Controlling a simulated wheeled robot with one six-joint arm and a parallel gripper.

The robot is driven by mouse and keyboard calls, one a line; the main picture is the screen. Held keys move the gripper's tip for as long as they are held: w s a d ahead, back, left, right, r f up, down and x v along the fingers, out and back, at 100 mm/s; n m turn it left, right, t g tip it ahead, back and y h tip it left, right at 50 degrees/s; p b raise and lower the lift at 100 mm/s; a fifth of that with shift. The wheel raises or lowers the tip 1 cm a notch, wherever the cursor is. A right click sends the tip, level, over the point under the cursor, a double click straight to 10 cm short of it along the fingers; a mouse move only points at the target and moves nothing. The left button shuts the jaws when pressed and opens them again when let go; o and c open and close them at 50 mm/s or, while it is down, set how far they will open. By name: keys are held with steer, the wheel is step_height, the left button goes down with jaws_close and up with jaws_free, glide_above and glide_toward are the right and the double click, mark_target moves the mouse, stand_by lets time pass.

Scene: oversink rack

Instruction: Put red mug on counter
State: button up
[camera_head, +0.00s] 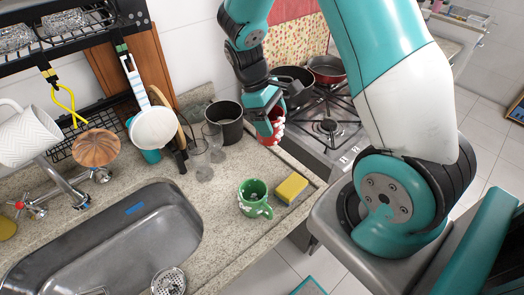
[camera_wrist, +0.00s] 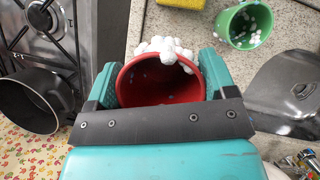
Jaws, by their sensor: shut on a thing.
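The red mug (camera_head: 271,132) is at the counter's right back edge, near the stove, partly covered by my gripper (camera_head: 266,116) in the head view. In the wrist view the red mug (camera_wrist: 160,80) sits between the two teal fingers of my gripper (camera_wrist: 160,75), with its mouth toward the camera and white bobbles on its far side. My gripper is shut on it. The counter (camera_head: 225,174) is speckled stone. Whether the mug's base touches the counter is hidden.
A green mug (camera_head: 254,197) and a yellow sponge (camera_head: 291,188) stand on the counter in front. Clear glasses (camera_head: 203,158) and a dark pot (camera_head: 226,122) are left of the red mug. The stove (camera_head: 328,127) is at right, the sink (camera_head: 110,245) at left.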

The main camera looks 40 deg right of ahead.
step_height(320, 180, down, 13)
steer(key=p, duration=0.2)
steer(key=shift+f+p, duration=0.2)
steer(key=shift+p, duration=0.2)
